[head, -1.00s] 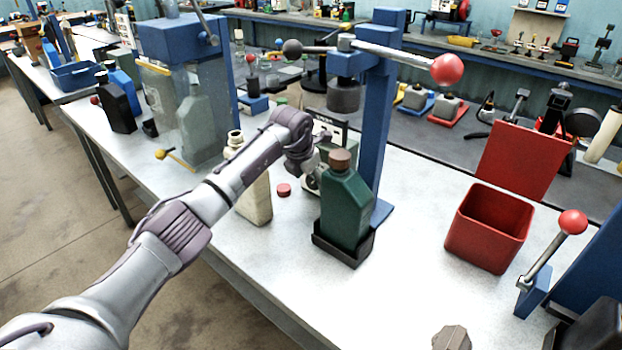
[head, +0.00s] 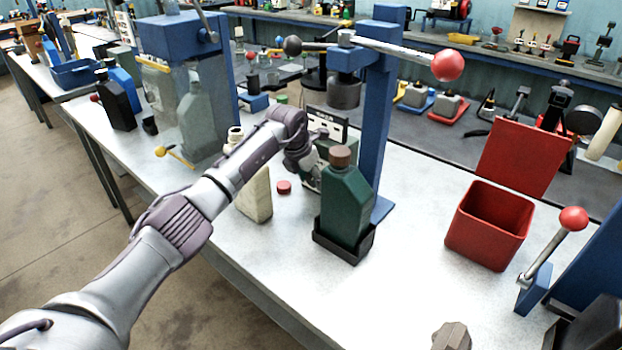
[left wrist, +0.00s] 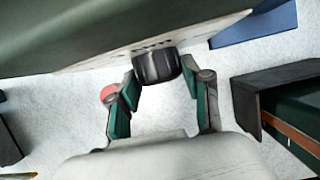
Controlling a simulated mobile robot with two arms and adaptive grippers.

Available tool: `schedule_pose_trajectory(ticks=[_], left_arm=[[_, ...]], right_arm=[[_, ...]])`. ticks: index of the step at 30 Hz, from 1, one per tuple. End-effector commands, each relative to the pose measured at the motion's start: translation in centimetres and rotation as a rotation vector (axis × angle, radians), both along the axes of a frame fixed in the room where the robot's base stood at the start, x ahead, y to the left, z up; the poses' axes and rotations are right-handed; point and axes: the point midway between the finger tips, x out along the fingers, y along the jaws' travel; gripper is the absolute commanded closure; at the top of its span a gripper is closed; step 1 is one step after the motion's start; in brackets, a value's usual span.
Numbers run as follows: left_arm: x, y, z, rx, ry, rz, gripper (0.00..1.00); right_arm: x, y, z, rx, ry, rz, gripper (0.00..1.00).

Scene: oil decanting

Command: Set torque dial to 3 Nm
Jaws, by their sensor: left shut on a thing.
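The torque dial, a ridged black knob (left wrist: 156,66), sits on the face of a green-and-pale device (left wrist: 105,45) in the left wrist view. My left gripper (left wrist: 160,82) has its fingers on both sides of the knob and is shut on it. In the head view my left gripper (head: 308,165) is in front of the device, behind the green bottle (head: 345,203). The dial is hidden there, and its scale cannot be read in either view.
The green bottle stands in a black holder (head: 343,246) close to my gripper. A cream bottle (head: 255,196) and a red cap (head: 284,187) are beside my forearm. A blue press post (head: 376,130) rises behind. A red bin (head: 488,228) stands right; the bench between is clear.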

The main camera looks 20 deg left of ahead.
Motion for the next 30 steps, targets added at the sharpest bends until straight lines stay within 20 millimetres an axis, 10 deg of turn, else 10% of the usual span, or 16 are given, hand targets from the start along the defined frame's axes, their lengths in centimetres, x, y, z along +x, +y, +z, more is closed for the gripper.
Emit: schedule_pose_trajectory(ticks=[20,21,25,30], left_arm=[[0.2,0.4,0.0,-0.278,0.098,0.001,0.86],[0.2,0.4,0.0,-0.277,0.097,0.001,0.50],[0.2,0.4,0.0,-0.277,0.097,0.001,0.28],[0.1,0.4,0.0,-0.277,0.098,0.001,0.26]], right_arm=[[-0.2,0.0,-2.1,-0.001,0.005,0.000,0.26],[-0.2,0.0,-2.1,-0.001,0.005,0.000,0.26],[-0.2,0.0,-2.1,-0.001,0.004,-0.001,0.26],[-0.2,0.0,-2.1,0.000,0.004,-0.001,0.26]])
